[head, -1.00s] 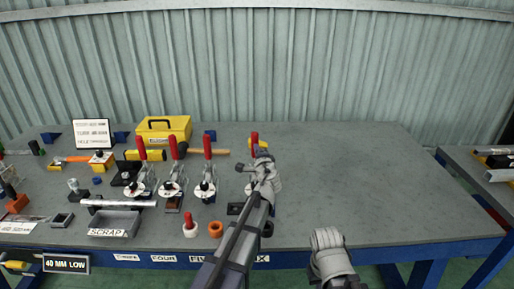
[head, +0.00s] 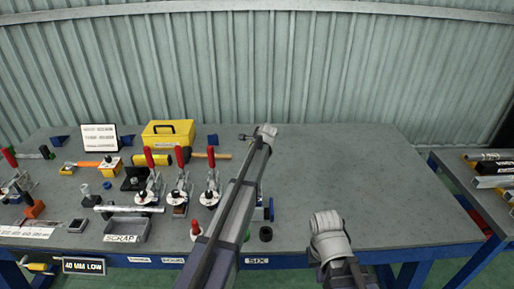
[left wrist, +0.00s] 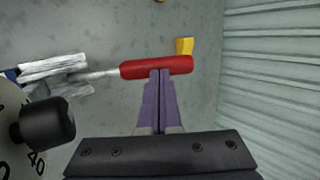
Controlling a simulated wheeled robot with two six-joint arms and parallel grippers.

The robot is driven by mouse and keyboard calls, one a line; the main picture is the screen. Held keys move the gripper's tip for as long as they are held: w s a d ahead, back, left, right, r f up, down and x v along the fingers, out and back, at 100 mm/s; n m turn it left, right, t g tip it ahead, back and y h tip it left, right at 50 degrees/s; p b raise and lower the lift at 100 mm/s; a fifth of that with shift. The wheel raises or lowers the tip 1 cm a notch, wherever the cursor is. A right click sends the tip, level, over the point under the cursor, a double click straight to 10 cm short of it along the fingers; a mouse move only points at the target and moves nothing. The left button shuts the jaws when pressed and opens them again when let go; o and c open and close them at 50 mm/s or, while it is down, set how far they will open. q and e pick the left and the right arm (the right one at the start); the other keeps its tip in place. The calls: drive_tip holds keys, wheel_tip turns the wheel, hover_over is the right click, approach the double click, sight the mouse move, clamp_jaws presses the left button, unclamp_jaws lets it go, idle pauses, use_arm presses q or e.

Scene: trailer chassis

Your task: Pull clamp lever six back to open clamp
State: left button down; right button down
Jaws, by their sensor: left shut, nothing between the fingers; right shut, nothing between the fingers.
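In the left wrist view the red clamp lever (left wrist: 135,68) lies across the picture, its steel shank running left to the clamp's metal links (left wrist: 55,72). My left gripper (left wrist: 160,74) is shut and empty, its fingertips at the side of the red grip, overlapping it in the picture; contact cannot be told. In the head view clamp six is mostly hidden behind my left arm, above the SIX label (head: 257,261). My right gripper (head: 328,240) is at the lower right, shut and empty, over the table's front edge, away from the clamps.
Several red-levered clamps (head: 180,186) stand left of my left arm. A yellow toolbox (head: 168,133) and a hammer (head: 200,155) lie behind them. A scrap tray (head: 126,226) is in front. A black knob (left wrist: 45,125) is beside the clamp. The right table half is clear.

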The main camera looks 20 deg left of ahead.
use_arm(q)
drive_tip(key=shift+w+a+f, duration=0.1)
drive_tip(key=shift+w+f, duration=0.2)
drive_tip(key=shift+w, duration=0.1)
idle(0.3)
drive_tip(key=shift+r, duration=0.1)
drive_tip(key=shift+r, duration=0.3)
drive_tip(key=w+p+v, duration=0.1)
drive_tip(key=p+v, duration=1)
drive_tip(key=v, duration=0.3)
drive_tip(key=s+d+f+n+g+h+b, duration=0.1)
drive_tip(key=s+d, duration=0.4)
drive_tip(key=s, duration=0.8)
drive_tip(key=s+d+f+n+g+h+b, duration=0.1)
drive_tip(key=s+d+f+n+g, duration=0.3)
drive_tip(key=s, duration=1)
drive_tip(key=s+d+f+n+g+b, duration=0.1)
drive_tip(key=s+d+n, duration=0.4)
drive_tip(key=s, duration=0.9)
wheel_tip(320, 180, down, 2)
drive_tip(key=shift+s+d+f+g+h, duration=0.1)
drive_tip(key=shift+s+d+g+h, duration=0.15)
drive_tip(key=shift+d+g+h, duration=0.35)
